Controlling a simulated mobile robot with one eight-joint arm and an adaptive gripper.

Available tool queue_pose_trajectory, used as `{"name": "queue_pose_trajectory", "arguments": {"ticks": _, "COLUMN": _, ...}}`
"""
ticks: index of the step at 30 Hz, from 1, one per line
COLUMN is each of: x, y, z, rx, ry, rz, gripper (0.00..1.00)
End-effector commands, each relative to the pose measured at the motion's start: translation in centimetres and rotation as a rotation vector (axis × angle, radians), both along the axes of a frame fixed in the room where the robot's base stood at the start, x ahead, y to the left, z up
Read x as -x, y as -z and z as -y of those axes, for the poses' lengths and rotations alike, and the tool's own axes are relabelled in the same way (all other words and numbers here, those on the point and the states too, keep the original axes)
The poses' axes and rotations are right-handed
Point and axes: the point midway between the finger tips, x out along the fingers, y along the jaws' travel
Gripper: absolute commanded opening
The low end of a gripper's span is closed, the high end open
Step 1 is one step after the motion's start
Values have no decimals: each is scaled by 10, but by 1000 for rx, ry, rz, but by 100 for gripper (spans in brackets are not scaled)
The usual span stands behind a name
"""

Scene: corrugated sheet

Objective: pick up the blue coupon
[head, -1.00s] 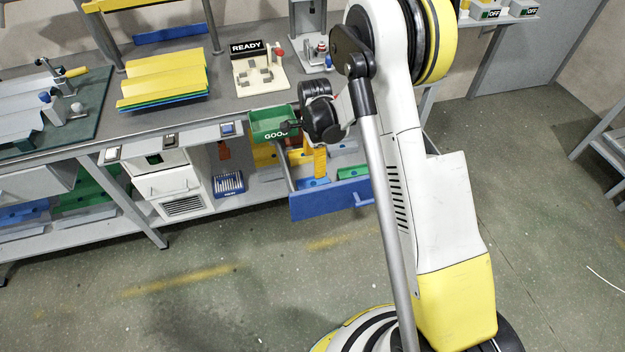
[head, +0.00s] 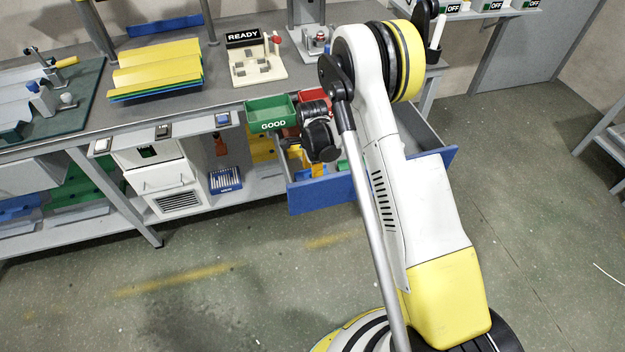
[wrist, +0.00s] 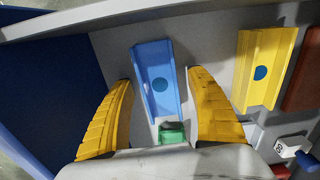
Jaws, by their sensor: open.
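The blue coupon (wrist: 153,62), a shallow channelled strip with a dark blue round dot, lies on the grey drawer floor in the wrist view. My gripper (wrist: 159,75) is open, with one yellow finger on each side of the coupon's lower part. The fingers look apart from it; their height above it is hard to judge. In the head view my black wrist hangs over the open blue-fronted drawer (head: 325,193) and hides much of its inside, so I cannot clearly pick out the coupon there.
A yellow coupon (wrist: 262,65) with a blue dot lies to the right, beside a dark red piece (wrist: 303,75). A green piece (wrist: 172,132) sits just below the blue coupon. The drawer walls enclose them. A green GOOD bin (head: 268,110) stands near my wrist.

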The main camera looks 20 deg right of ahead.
Motion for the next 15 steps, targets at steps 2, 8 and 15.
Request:
{"name": "queue_pose_trajectory", "arguments": {"ticks": 2, "x": 0, "y": -2, "z": 0, "rx": 0, "ry": 0, "rz": 0, "gripper": 67}}
{"name": "queue_pose_trajectory", "arguments": {"ticks": 8, "x": 0, "y": -2, "z": 0, "rx": 0, "ry": 0, "rz": 0, "gripper": 19}}
{"name": "queue_pose_trajectory", "arguments": {"ticks": 15, "x": 0, "y": -2, "z": 0, "rx": 0, "ry": 0, "rz": 0, "gripper": 10}}
